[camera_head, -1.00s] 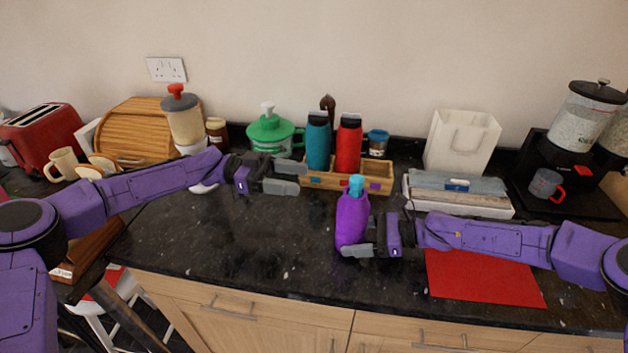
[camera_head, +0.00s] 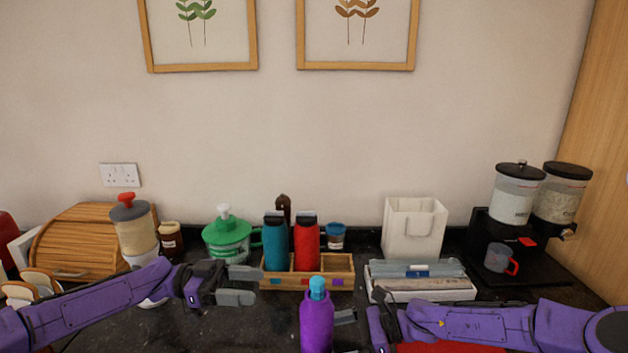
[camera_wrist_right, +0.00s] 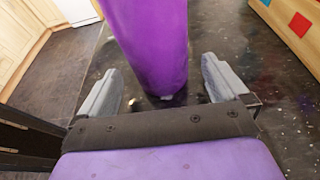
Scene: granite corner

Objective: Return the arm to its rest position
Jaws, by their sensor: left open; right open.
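My left gripper (camera_head: 240,284) is open and empty above the dark counter, in front of the wooden caddy's left end. My right gripper (camera_head: 347,331) is open beside a purple bottle with a blue cap (camera_head: 316,322). In the right wrist view, the purple bottle (camera_wrist_right: 150,40) stands upright between the two spread fingers of the right gripper (camera_wrist_right: 162,88), with gaps on both sides. The lower part of the right gripper and the bottle's base are cut off or hidden in the head view.
A wooden caddy (camera_head: 343,266) holds a teal bottle (camera_head: 275,242) and a red bottle (camera_head: 307,243). A white tray (camera_head: 425,289), white bag (camera_head: 413,230) and black dispenser stand (camera_head: 538,275) are to the right. A bread box (camera_head: 80,240) and green-lidded container (camera_head: 228,238) are at left.

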